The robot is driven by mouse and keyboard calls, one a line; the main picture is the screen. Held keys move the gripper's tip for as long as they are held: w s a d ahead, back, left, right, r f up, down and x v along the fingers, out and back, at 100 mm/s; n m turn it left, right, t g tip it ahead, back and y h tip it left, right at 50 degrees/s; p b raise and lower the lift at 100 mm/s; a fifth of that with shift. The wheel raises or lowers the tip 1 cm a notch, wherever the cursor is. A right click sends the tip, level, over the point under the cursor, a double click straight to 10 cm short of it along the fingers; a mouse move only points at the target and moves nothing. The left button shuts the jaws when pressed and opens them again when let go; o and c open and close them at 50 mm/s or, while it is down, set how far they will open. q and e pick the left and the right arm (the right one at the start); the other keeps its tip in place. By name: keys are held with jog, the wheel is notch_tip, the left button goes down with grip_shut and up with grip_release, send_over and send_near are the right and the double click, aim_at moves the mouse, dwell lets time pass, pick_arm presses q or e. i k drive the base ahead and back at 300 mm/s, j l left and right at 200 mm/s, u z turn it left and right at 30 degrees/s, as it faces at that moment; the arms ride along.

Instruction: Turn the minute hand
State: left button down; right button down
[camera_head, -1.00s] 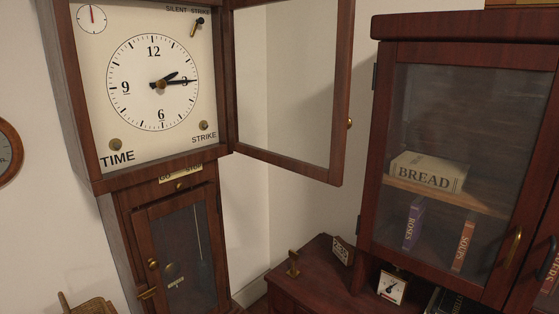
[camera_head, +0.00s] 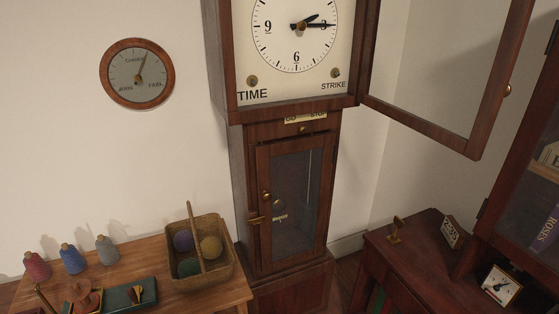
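The minute hand (camera_head: 320,25) is the longer black hand on the white clock face (camera_head: 275,60) of a tall wooden clock. It points right, toward the 3. The shorter hour hand (camera_head: 311,18) points up and to the right. The top of the dial is cut off by the frame. The glazed door of the clock hood (camera_head: 420,127) stands swung open to the right, so the dial is uncovered. Neither of my grippers is in view.
A wooden table (camera_head: 213,304) at lower left holds a wicker basket (camera_head: 222,277) with yarn balls and several thread spools. A round barometer (camera_head: 137,74) hangs on the left wall. At lower right are a dark cabinet (camera_head: 385,262) and a small square dial (camera_head: 501,286).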

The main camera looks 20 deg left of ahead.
aim_at(302, 26)
jog(key=i+j+z, duration=0.3)
jog(key=j+z, duration=0.3)
jog(key=j, duration=0.15)
jog(key=i+j+z, duration=0.15)
jog(key=j+z, duration=0.15)
jog(key=j, duration=0.15)
